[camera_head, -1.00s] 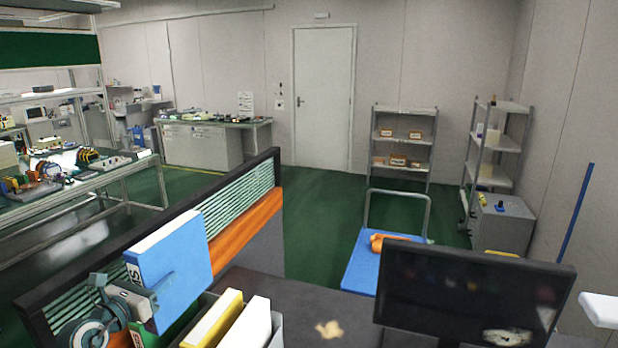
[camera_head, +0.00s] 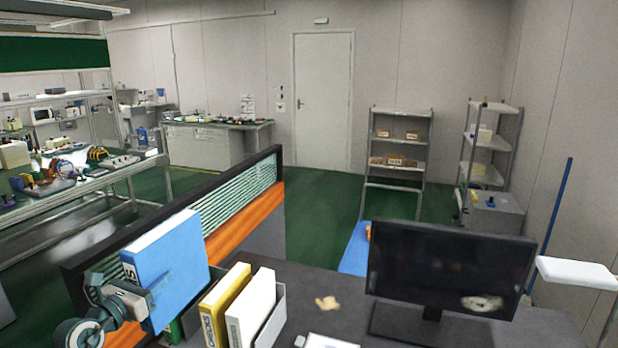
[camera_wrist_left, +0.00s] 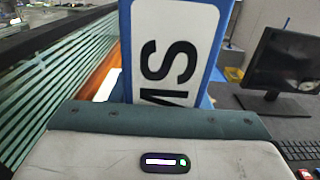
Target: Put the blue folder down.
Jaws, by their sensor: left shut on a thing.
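The blue folder (camera_head: 172,262) is upright in the lower left of the head view, with a white label with dark letters on its spine. My left gripper (camera_head: 143,300) is shut on the folder at its spine side and holds it beside the desk organizer. In the left wrist view the folder's label (camera_wrist_left: 172,50) fills the middle, just beyond my gripper body; the fingertips are hidden there. My right gripper is not in view.
A grey organizer (camera_head: 279,312) holds a yellow folder (camera_head: 222,305), a white folder (camera_head: 250,308) and a green one. A slatted orange-and-black partition (camera_head: 243,225) stands behind. A monitor (camera_head: 445,265) stands right. Desk (camera_head: 345,285) between is mostly clear, with a small tan item.

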